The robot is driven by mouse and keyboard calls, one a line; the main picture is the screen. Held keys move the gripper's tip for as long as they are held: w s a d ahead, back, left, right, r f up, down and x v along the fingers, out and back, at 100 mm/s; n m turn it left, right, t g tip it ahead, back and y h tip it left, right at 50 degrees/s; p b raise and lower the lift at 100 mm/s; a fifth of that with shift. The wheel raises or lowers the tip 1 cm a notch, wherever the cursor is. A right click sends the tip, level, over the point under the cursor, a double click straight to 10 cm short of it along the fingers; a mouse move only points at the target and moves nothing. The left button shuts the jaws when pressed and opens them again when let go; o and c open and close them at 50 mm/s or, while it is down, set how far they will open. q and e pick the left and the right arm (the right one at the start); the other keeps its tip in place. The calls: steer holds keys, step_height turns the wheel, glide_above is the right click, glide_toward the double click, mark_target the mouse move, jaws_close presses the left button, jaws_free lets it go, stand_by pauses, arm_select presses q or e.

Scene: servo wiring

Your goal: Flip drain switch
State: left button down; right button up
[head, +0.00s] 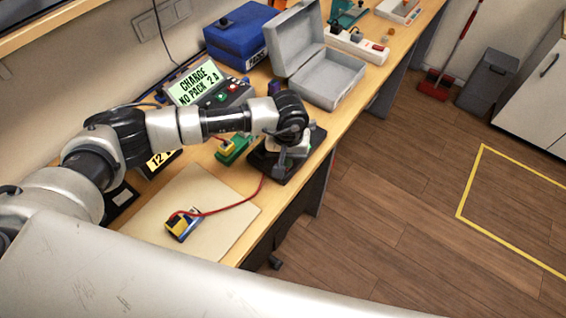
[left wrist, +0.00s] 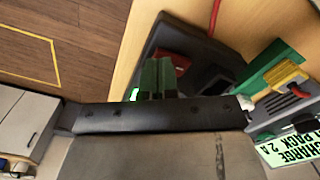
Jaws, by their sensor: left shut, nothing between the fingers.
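My left gripper (head: 281,163) reaches over a black box (head: 308,142) near the front edge of the bench and hides much of it. In the left wrist view the shut fingers (left wrist: 157,78) are side by side, with nothing between them. A red rocker-like part (left wrist: 181,63) on the black box (left wrist: 212,58) shows right beside the fingertips; I take it for the drain switch. I cannot tell whether the fingers touch it or which way it is tilted. A small bright green glow (left wrist: 135,94) shows left of the fingers. My right gripper is out of view.
A red wire (head: 235,209) runs from a small yellow-topped pack (head: 184,224) on the pale mat (head: 225,220) towards the black box. A green holder (head: 232,150) with a yellow plug stands beside it. The charger (head: 207,88) reads "CHARGE NO PACK 2A". An open grey case (head: 330,80) is behind.

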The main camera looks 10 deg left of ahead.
arm_select(q)
steer(key=shift+s+f+b, duration=0.1)
steer(key=shift+f+b, duration=0.45)
steer(key=shift+r, duration=0.15)
steer(key=shift+r+p, duration=0.5)
steer(key=shift+r, duration=0.45)
steer(key=shift+r+p, duration=0.85)
steer(key=shift+r, duration=1.6)
